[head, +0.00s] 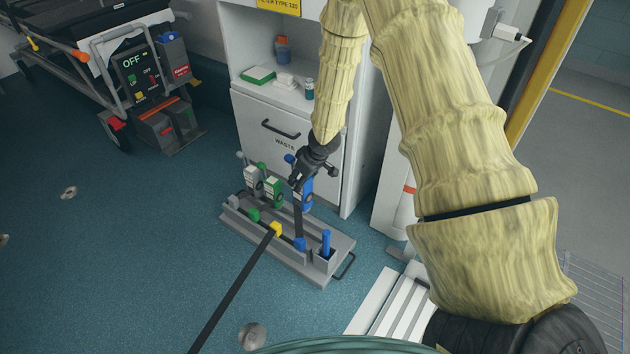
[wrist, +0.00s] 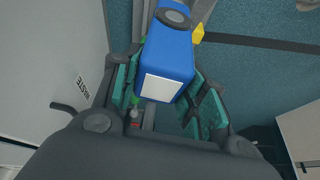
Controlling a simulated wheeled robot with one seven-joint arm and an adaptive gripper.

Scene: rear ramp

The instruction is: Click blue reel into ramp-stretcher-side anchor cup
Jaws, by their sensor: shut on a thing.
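My gripper (head: 306,177) is shut on the blue reel (head: 306,194), at the rack's far right. In the wrist view the blue reel (wrist: 170,58), with a white label, sits between teal finger pads. A dark strap (head: 298,221) runs from the reel down to a blue end piece on the rack's front. I cannot tell whether the reel still touches the rack. Round metal cups are set in the floor: one at the left (head: 69,193), one at the left edge (head: 3,240), one at the front (head: 252,336). I cannot tell which is the ramp-stretcher-side cup.
The grey rack (head: 262,243) also holds a grey reel (head: 252,181) and a green reel (head: 273,186). A black strap (head: 232,302) with a yellow end crosses the floor. The white cabinet (head: 285,148) stands close behind, a stretcher (head: 95,45) back left. Left floor is mostly clear.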

